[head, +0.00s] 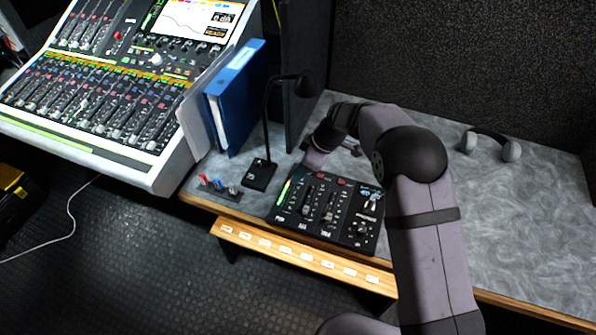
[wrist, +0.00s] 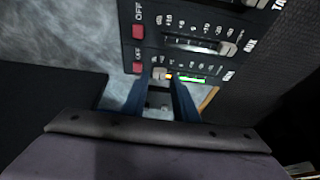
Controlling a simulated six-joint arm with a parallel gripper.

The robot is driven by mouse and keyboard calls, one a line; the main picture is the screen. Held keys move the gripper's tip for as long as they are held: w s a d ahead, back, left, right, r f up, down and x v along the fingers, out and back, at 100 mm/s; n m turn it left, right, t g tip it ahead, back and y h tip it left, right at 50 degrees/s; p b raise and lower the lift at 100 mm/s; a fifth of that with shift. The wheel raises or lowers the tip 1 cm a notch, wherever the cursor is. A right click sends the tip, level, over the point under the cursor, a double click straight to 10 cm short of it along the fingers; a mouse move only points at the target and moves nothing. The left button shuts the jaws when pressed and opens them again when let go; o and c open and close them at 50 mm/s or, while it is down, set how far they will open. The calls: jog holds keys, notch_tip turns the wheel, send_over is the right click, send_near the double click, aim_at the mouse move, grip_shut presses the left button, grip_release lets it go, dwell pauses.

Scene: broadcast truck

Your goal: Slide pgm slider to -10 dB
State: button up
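The small mixer panel (head: 322,212) lies on the grey desk in the head view, with its sliders in a row. The PGM slider is at the panel's left, and my gripper (head: 312,165) is down over its far end. In the wrist view, the PGM slider's pale cap (wrist: 158,73) sits near the +10 end, beside a red OFF button (wrist: 137,67). My gripper (wrist: 160,76) has its two dark blue fingers apart, one on each side of the cap. I cannot tell whether they touch it. The AUX slider cap (wrist: 227,48) sits near the low end of its track.
A blue binder (head: 236,95) and a large mixing console (head: 95,100) are farther left. Headphones (head: 490,143) lie at the right.

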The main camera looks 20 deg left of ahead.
aim_at(286, 195)
jog(key=shift+x, duration=1.05)
grip_shut()
jog(key=s+b, duration=0.3)
jog(key=s, duration=0.1)
jog(key=shift+s+f, duration=0.1)
jog(key=shift+s, duration=0.55)
jog(key=shift+r, duration=0.2)
grip_release()
